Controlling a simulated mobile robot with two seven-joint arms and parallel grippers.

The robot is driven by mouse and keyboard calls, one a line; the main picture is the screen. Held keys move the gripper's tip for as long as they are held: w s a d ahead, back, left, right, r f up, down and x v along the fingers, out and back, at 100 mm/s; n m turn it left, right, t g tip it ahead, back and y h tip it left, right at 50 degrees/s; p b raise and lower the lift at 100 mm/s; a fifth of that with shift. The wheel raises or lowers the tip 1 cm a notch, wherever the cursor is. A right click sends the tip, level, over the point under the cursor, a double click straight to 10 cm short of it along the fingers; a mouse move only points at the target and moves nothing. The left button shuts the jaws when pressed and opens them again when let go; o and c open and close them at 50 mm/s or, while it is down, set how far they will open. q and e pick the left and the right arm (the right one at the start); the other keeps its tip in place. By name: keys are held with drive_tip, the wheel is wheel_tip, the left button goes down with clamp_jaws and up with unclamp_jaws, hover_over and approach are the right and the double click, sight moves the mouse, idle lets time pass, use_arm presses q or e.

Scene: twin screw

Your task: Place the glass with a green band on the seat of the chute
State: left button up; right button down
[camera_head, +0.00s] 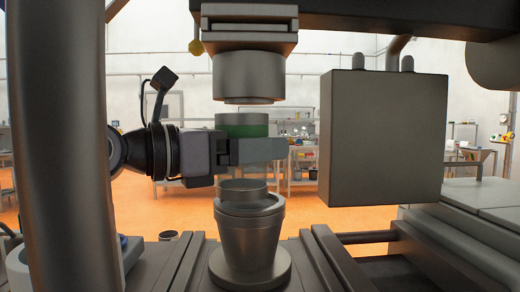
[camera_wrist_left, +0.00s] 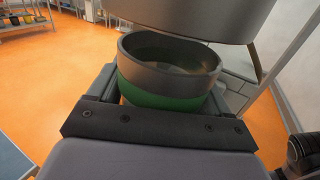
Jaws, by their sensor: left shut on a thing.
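The glass with a green band (camera_head: 241,130) has a dark grey rim above the band. My left gripper (camera_head: 262,152) comes in from the left and is shut around the glass, below the band in the head view. In the left wrist view the open rim and green band of the glass (camera_wrist_left: 160,92) show between the fingers. The chute's seat (camera_head: 250,232) is a grey tapered cup on a round base, below the held glass. A short grey ring (camera_head: 242,190) shows at its mouth; I cannot tell whether it belongs to the seat or the glass. My right gripper is not in view.
A grey cylinder (camera_head: 248,76) hangs close above the glass. A large dark box (camera_head: 383,138) hangs to the right. A thick grey column (camera_head: 62,150) stands at the left. Rails flank the seat's base. Benches stand far behind on the orange floor.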

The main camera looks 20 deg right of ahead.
use_arm(q)
drive_tip(key=shift+w+d+f, duration=0.1)
drive_tip(key=shift+d+f, duration=0.4)
drive_tip(key=shift+d, duration=0.35)
drive_tip(key=shift+a+f, duration=0.2)
drive_tip(key=shift+f, duration=0.1)
drive_tip(key=o, duration=1.1)
drive_tip(key=b+v, duration=0.3)
drive_tip(key=v, duration=0.9)
